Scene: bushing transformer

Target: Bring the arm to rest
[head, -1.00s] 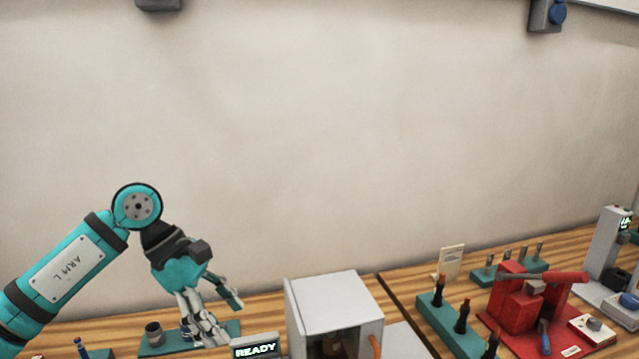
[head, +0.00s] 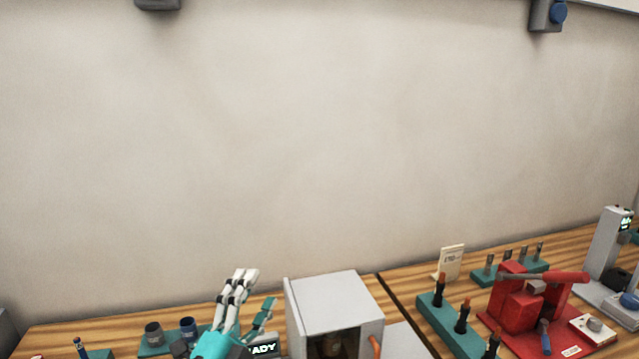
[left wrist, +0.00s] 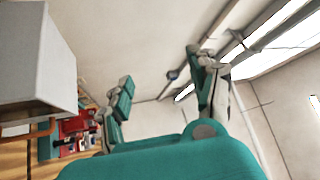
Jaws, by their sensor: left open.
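My left gripper (head: 252,292), teal with white and grey fingers, shows at the bottom of the head view, pointing up. It is open and holds nothing that I can see. It is just left of the white box-shaped machine (head: 335,300) and in front of the READY display (head: 263,349), covering part of it. In the left wrist view the open fingers (left wrist: 165,95) stand apart against wall and ceiling. The rest of my left arm is below the head view. My right gripper is not in view.
A teal stand with grey cups (head: 153,333) is left of my gripper. Right of the white machine are a teal rack of black-and-red tools (head: 462,328), a red press (head: 518,308) and a grey device (head: 607,255). The air above the bench is clear.

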